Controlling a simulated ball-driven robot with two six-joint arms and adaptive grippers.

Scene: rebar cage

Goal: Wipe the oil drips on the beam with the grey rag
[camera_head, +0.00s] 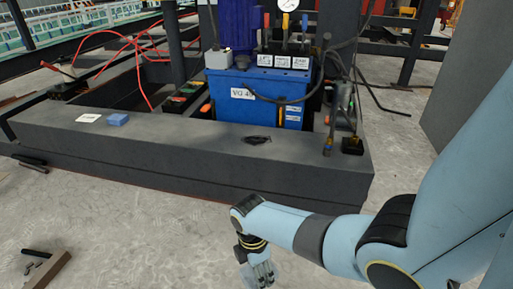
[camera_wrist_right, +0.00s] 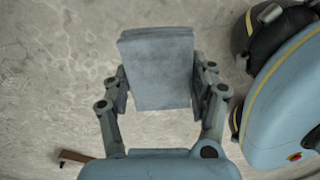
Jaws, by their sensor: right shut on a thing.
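The grey rag (camera_wrist_right: 157,65) is a folded, block-like cloth. In the right wrist view, my right gripper (camera_wrist_right: 158,88) is shut on it, one finger at each side. In the head view, my right gripper (camera_head: 262,274) points down at the bottom middle, in front of the beam and apart from it; the rag is hard to make out there. The dark grey beam (camera_head: 190,144) runs across the front of the machine. A small black patch (camera_head: 257,139), which looks like the oil drips, lies on its top face, right of the middle. My left gripper is not in view.
A blue block (camera_head: 118,119) and a white label (camera_head: 89,118) lie on the beam's left part. Behind stands a blue hydraulic unit (camera_head: 255,95) with levers, a gauge and hoses. A dark tool (camera_head: 328,140) is at the beam's right end. Concrete floor (camera_head: 130,225) in front is mostly clear.

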